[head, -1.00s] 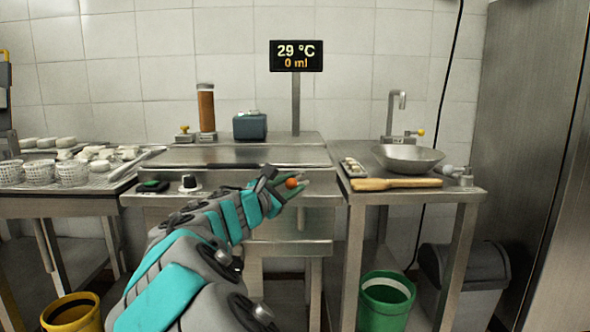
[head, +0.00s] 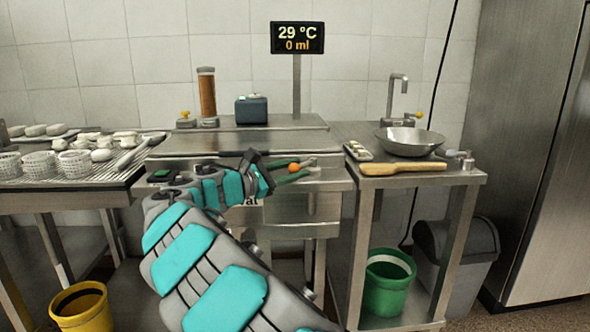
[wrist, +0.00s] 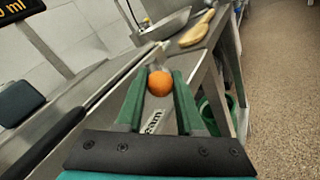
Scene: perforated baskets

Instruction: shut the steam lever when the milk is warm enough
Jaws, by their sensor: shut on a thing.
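The steam lever shows as an orange ball knob (head: 294,168) at the front of the steel vat unit. In the wrist view the orange knob (wrist: 160,83) sits between the two green fingers of my gripper (wrist: 159,78). Part of a label ending in "eam" lies below it. The display (head: 297,38) on a post reads 29 °C and 0 ml. I cannot see any milk.
Left, a rack holds perforated baskets (head: 75,163) and white cheeses. Right, a side table carries a steel bowl (head: 410,141) and wooden paddle (head: 403,168). Below stand a yellow bucket (head: 80,309), a green bucket (head: 386,285) and a grey bin (head: 455,262).

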